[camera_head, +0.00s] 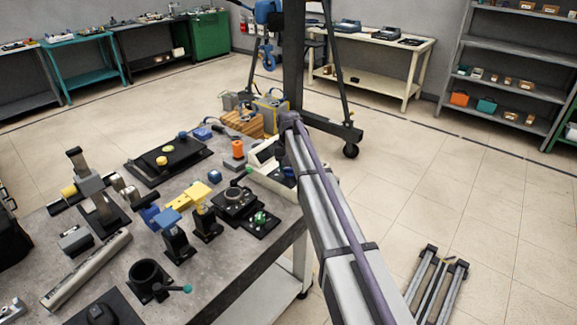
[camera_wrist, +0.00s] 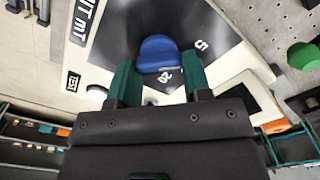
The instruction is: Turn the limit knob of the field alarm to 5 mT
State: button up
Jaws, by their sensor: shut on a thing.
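The field alarm is a pale, sloped box (camera_head: 258,178) at the right edge of the workbench; my arm partly covers it in the head view. In the wrist view its black dial face (camera_wrist: 112,38) carries white marks, with a "5" to the upper right of the knob and what looks like "20" just below it. The blue limit knob (camera_wrist: 158,50) sits between the teal fingers of my gripper (camera_wrist: 160,68), which is shut on it. I cannot make out a pointer on the knob. In the head view my fingers are hidden.
A green knob (camera_wrist: 304,56) shows to the right in the wrist view. The workbench (camera_head: 225,270) is crowded with fixtures, including a yellow-topped block (camera_head: 199,193) and a black ring holder (camera_head: 147,276). Open floor (camera_head: 440,190) lies right of my arm.

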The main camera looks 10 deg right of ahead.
aim_at(289, 168)
jog(key=o, duration=0.9)
notch_tip(289, 168, up, 11)
jog(key=p, duration=1)
jog(key=shift+f+p, duration=0.1)
jog(key=shift+p, duration=0.3)
jog(key=shift+n, duration=0.4)
jog(key=s, duration=3.8)
